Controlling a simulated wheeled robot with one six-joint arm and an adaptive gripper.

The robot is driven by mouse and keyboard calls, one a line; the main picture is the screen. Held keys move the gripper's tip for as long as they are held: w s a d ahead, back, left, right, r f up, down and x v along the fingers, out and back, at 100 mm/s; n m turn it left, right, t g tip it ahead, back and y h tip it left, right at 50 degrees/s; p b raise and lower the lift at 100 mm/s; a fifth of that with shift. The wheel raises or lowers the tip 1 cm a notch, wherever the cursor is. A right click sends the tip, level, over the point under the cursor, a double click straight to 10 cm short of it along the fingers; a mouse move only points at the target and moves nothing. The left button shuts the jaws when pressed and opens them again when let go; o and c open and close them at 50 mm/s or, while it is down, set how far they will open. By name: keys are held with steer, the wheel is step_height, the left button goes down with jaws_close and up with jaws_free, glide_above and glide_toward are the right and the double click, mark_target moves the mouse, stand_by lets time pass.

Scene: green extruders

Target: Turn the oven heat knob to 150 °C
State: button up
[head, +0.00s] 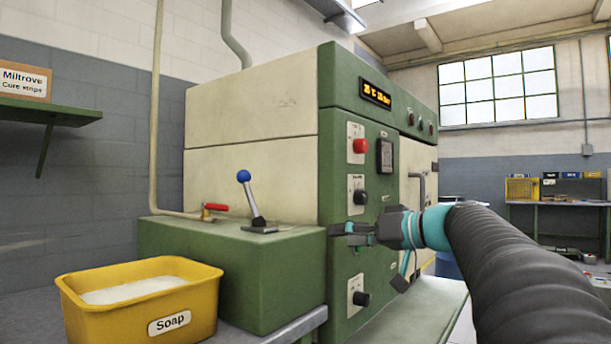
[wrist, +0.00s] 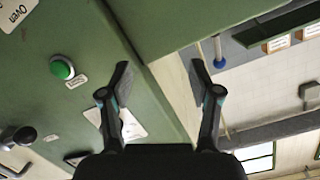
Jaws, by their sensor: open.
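The green machine front (head: 345,110) carries an upper black knob (head: 360,197) on a white plate and a lower black knob (head: 361,299) on another plate. Their labels are too small to read in the head view, so I cannot tell which is the oven heat knob. My gripper (head: 346,234) is in front of the panel, between the two knobs in the picture, and hides part of it. In the wrist view my gripper (wrist: 160,68) is open with nothing between its fingers. There, a white plate (wrist: 132,124) shows partly behind the left finger, and an "Oven" label (wrist: 13,12) is at the upper left.
A red button (head: 360,146) and an orange-lit display (head: 376,94) are above the knobs. A blue-topped lever (head: 250,200) stands on the green box left of the panel. A yellow soap tub (head: 140,300) is at the front left. The wrist view shows a green button (wrist: 62,68).

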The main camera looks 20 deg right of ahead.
steer(key=w+d+r+n+t+y, duration=0.2)
steer(key=d+r+t, duration=0.1)
steer(key=d+r, duration=0.55)
steer(key=n+t+y, duration=0.2)
steer(key=n, duration=0.1)
glide_toward(366, 148)
steer(key=p+x, duration=0.3)
steer(key=x, duration=0.6)
steer(key=shift+a+p, duration=0.15)
steer(key=shift+p, duration=0.25)
steer(key=c, duration=1.1)
